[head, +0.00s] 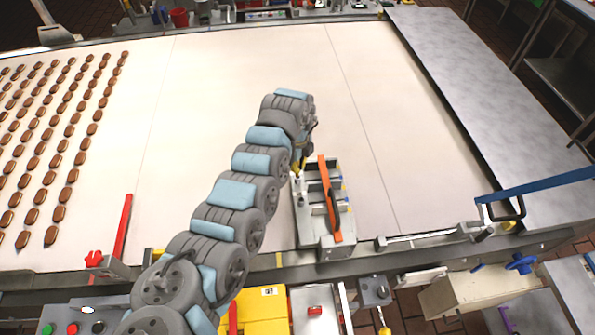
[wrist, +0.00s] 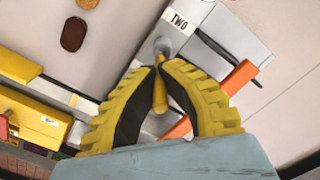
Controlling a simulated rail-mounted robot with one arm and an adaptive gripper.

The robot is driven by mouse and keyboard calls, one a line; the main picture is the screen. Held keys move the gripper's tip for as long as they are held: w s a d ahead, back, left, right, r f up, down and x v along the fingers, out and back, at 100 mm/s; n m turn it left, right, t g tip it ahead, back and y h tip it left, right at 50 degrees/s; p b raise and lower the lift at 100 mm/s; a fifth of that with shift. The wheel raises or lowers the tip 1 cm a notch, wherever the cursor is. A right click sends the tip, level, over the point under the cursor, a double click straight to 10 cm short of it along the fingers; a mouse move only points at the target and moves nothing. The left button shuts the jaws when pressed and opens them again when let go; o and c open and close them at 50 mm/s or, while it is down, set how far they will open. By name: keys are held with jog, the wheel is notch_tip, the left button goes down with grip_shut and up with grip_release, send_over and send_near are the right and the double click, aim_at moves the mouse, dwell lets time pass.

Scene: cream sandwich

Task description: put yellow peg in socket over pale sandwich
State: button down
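In the wrist view my gripper (wrist: 160,64) has its yellow, black-lined fingers drawn together at the tips around a slim yellow peg (wrist: 160,96). The peg's near end sticks back between the fingers. Just beyond the tips is a round grey socket-like fitting (wrist: 162,45) by a label reading TWO (wrist: 184,23); whether the peg is in it I cannot tell. In the head view my arm hides most of the gripper.
A grey rack (head: 340,238) with an orange bar (head: 329,190) stands at the belt's near edge. Rows of brown sandwiches (head: 52,180) cover the left of the pale belt (head: 180,120). A red bar (head: 123,226) stands left of my arm. The belt's right part is clear.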

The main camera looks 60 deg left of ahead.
jog(key=shift+w+a+f, duration=0.1)
jog(key=shift+w+f, duration=0.1)
jog(key=shift+f, duration=1.5)
jog(key=shift+f, duration=0.15)
jog(key=c, duration=1.2)
grip_release()
jog(key=shift+c, duration=0.2)
jog(key=shift+s, duration=0.1)
notch_tip(320, 180, up, 12)
jog(key=shift+r+b, duration=0.15)
jog(key=shift+b, duration=0.4)
